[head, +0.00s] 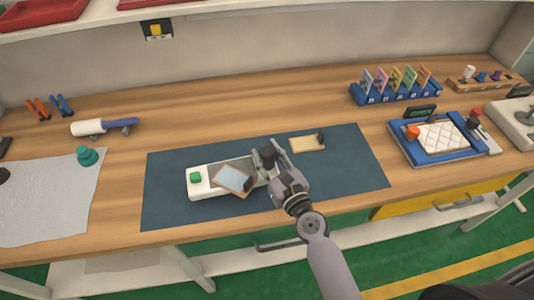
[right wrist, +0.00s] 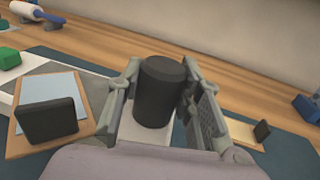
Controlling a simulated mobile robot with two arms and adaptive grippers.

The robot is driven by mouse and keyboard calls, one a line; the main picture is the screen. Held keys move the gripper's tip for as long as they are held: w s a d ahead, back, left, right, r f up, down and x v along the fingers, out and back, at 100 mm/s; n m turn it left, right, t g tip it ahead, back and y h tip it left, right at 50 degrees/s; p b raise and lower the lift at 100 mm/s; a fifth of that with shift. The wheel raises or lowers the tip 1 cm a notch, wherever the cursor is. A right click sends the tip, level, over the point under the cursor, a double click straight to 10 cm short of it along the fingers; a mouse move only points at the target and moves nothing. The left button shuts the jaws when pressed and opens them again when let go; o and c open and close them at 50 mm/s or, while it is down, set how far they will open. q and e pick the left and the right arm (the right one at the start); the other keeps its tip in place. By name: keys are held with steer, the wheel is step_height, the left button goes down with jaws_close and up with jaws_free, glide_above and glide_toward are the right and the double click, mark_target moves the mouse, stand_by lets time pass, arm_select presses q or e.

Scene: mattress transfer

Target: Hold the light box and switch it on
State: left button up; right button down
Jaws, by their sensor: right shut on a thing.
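The light box (head: 199,188) is a long white box on the dark mat in the head view, with a green button (head: 195,177) on its left end. A wood-framed plate (head: 232,178) with a black block lies across its middle, tilted in angle. My right gripper (head: 270,160) is at the box's right end. In the right wrist view its fingers are closed around a black cylindrical grip (right wrist: 160,92) standing on the white box. The green button shows at the left edge there (right wrist: 8,58). My left gripper is not in view.
The dark mat (head: 350,160) has a second small framed plate (head: 307,143) on it. A blue-and-white tray device (head: 440,137) and a blue rack of coloured cards (head: 395,94) stand right.

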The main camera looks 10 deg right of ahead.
mark_target(271, 169)
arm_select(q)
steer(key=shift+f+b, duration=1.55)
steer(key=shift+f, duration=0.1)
arm_select(e)
steer(key=shift+f, duration=1.7)
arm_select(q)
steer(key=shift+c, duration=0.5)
arm_select(e)
steer(key=shift+f, duration=0.1)
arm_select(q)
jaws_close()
